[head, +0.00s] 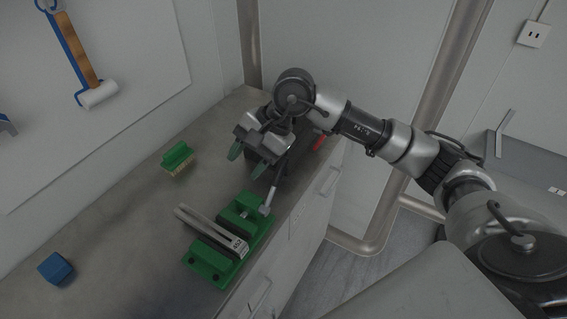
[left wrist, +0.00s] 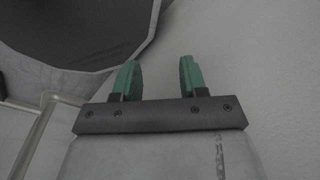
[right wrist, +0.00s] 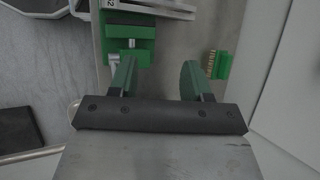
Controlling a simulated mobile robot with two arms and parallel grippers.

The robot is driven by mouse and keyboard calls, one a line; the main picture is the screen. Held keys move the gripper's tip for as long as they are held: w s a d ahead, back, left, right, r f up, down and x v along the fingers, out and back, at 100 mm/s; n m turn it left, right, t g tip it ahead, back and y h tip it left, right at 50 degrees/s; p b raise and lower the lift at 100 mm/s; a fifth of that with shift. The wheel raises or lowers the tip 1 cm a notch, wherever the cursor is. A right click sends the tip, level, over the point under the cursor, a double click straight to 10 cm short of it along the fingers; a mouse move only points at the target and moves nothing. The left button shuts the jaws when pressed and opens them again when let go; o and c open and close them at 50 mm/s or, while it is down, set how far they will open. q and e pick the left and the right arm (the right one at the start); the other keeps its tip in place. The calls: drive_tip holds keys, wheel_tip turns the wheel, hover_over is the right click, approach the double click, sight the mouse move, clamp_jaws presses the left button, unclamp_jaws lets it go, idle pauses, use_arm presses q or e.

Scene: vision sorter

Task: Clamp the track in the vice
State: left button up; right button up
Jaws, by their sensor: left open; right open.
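The green vice (head: 212,262) stands near the front edge of the counter in the head view, with its silver handle pointing toward the back. The grey track (head: 205,227) lies across the vice between its jaws. Whether the jaws touch it cannot be told. The right wrist view shows part of the vice (right wrist: 130,50) and the track (right wrist: 150,8) at its top edge. My right gripper (head: 248,163) is open and empty above the counter, behind the vice and near its handle. My left gripper (left wrist: 157,80) is open and empty in the left wrist view, away from the vice.
A green brush (head: 178,158) lies on the counter (head: 130,235) left of my right gripper. A blue cube (head: 55,268) sits at the far left. A red object (head: 319,141) is partly hidden behind my right arm. Drawers (head: 290,245) are below the counter edge.

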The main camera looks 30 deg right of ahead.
sight(284, 164)
drive_tip(key=w+d+r+h, duration=0.2)
drive_tip(key=d+h, duration=0.4)
drive_tip(key=d, duration=0.4)
drive_tip(key=shift+n, duration=0.5)
drive_tip(key=f+p, duration=0.1)
drive_tip(key=f, duration=0.2)
drive_tip(key=f+p, duration=0.1)
drive_tip(key=f, duration=0.3)
drive_tip(key=w+f+p, duration=0.1)
drive_tip(key=f, duration=0.3)
drive_tip(key=shift+a, duration=0.3)
drive_tip(key=shift+c, duration=0.2)
clamp_jaws()
